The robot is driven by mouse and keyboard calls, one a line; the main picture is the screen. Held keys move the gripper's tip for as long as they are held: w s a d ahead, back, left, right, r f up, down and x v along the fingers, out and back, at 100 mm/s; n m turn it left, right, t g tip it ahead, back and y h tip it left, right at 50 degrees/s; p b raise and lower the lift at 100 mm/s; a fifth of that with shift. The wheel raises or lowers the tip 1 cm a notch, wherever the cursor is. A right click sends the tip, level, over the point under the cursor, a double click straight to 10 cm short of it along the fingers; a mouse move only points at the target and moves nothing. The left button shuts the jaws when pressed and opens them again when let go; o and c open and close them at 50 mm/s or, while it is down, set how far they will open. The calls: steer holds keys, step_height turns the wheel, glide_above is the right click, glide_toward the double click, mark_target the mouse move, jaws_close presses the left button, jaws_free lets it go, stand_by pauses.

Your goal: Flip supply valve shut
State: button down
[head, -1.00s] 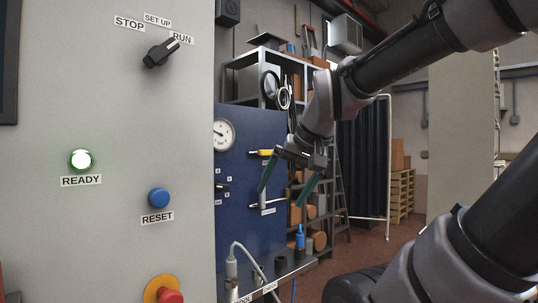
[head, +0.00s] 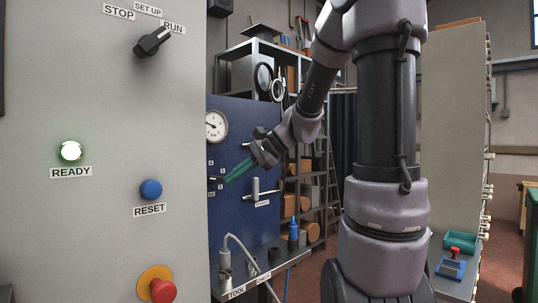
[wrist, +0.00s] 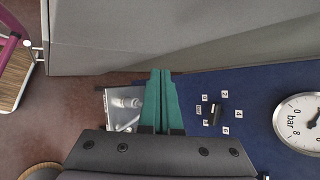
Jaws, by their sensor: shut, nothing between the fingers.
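The blue panel (head: 272,150) carries a valve with a silver lever (head: 258,192) and a small label below it; the label is too small to read. I cannot tell whether it is the supply valve. A yellow-handled valve seen earlier above it is now hidden, apparently behind my gripper. My gripper (head: 228,179) has its green fingers together and empty, pointing left across the panel, near a black knob (head: 214,183). Contact with the panel cannot be told.
A pressure gauge (head: 216,126) sits at the panel's upper left. The grey cabinet (head: 105,235) with a switch and buttons stands close on the left. Below the panel is a bench (head: 262,272) with a hose and a blue bottle (head: 293,236). Shelving (head: 291,80) stands behind.

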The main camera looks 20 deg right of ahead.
steer(key=w+d+m+t+y, duration=0.25)
steer(key=w+d+m, duration=0.2)
steer(key=w, duration=0.35)
steer(key=w+d+m+t+y, duration=0.1)
steer(key=w+d+m+t, duration=0.3)
steer(key=w, duration=0.3)
steer(key=w+d+f+m+t+h, duration=0.1)
steer(key=w+d+m+t+h, duration=0.1)
steer(key=d, duration=0.7)
steer(key=w+d+f+m+t+h, duration=0.1)
steer(key=w+d+m+t+h, duration=0.2)
steer(key=w+d+m+t, duration=0.2)
steer(key=w+d+m, duration=0.1)
steer(key=d+m, duration=0.2)
steer(key=d, duration=0.1)
steer(key=shift+d+f, duration=0.2)
steer(key=shift+f, duration=0.05)
steer(key=shift+t, duration=0.25)
steer(key=w+a+r, duration=0.3)
steer(key=w+r, duration=0.3)
steer(key=w, duration=0.3)
steer(key=shift+a+r, duration=0.2)
steer(key=shift+a, duration=0.2)
steer(key=shift+y, duration=0.25)
